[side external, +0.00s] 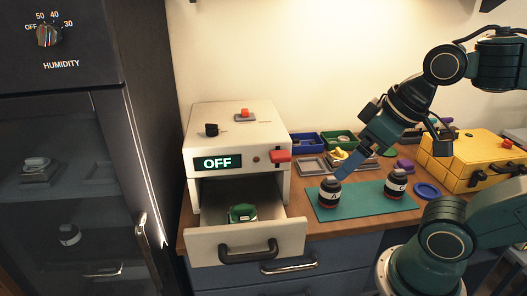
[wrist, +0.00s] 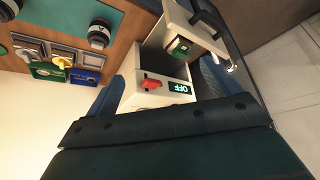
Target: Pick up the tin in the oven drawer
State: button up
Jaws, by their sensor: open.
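The tin (side external: 243,213) is green with a pale label and sits inside the oven drawer (side external: 204,251). The drawer is pulled out and open at the top. In the wrist view the tin (wrist: 181,46) lies in the drawer beyond the oven front. The white oven (side external: 270,184) shows "OFF" on its display. My gripper (side external: 346,170) is open and empty. It is to the right of the drawer, above the teal mat, well apart from the tin. In the wrist view its blue fingers (wrist: 160,75) show on both sides of the oven.
Dark jars labelled A (side external: 330,194) and C (side external: 396,186) stand on the teal mat (side external: 362,211). Small coloured trays (side external: 306,143) lie behind it, and a yellow case (side external: 466,162) is at right. A dark humidity cabinet (side external: 150,130) stands left. The space above the drawer is clear.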

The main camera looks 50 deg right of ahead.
jog(key=shift+w, duration=0.1)
jog(key=n+g, duration=0.6)
jog(key=n, duration=0.3)
send_over(244, 207)
notch_tip(244, 207, down, 9)
jog(key=shift+f, duration=0.1)
jog(key=shift+f, duration=4.25)
jog(key=shift+f, duration=0.1)
jog(key=shift+f, duration=2.5)
